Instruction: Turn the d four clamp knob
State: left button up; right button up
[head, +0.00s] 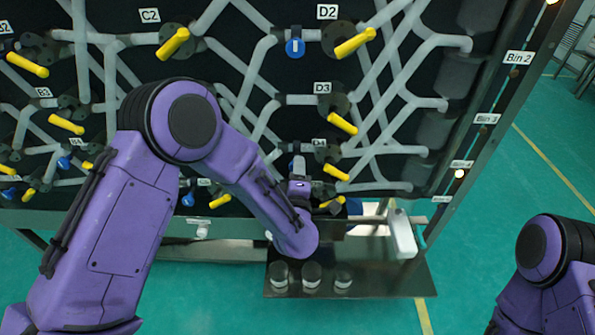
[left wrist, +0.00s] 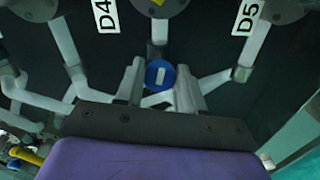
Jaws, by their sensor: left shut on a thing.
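The D4 label (head: 320,151) is on the dark panel above my left gripper, and it also shows in the left wrist view (left wrist: 107,14). A round blue clamp knob with a white bar (left wrist: 159,74) is between the fingers of my left gripper (left wrist: 160,85) in the left wrist view, between the D4 and D5 labels. My left gripper is shut on this knob. In the head view my left gripper (head: 298,166) largely hides the knob. My right gripper is out of view; only part of its arm shows at the lower right.
Yellow handles, such as the one below D4 (head: 336,171), stick out close to my left gripper. Pale pipes cross the panel. Another blue knob (head: 295,47) is left of D2. Below, a metal shelf (head: 385,283) carries several small jars (head: 311,274).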

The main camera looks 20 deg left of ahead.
pick_arm(q)
jog(key=o, duration=1)
jog(key=b+v, duration=0.2)
jog(key=v, duration=0.8)
jog(key=shift+s+b, duration=0.25)
jog(key=shift+b, duration=0.05)
jog(key=shift+d, duration=0.1)
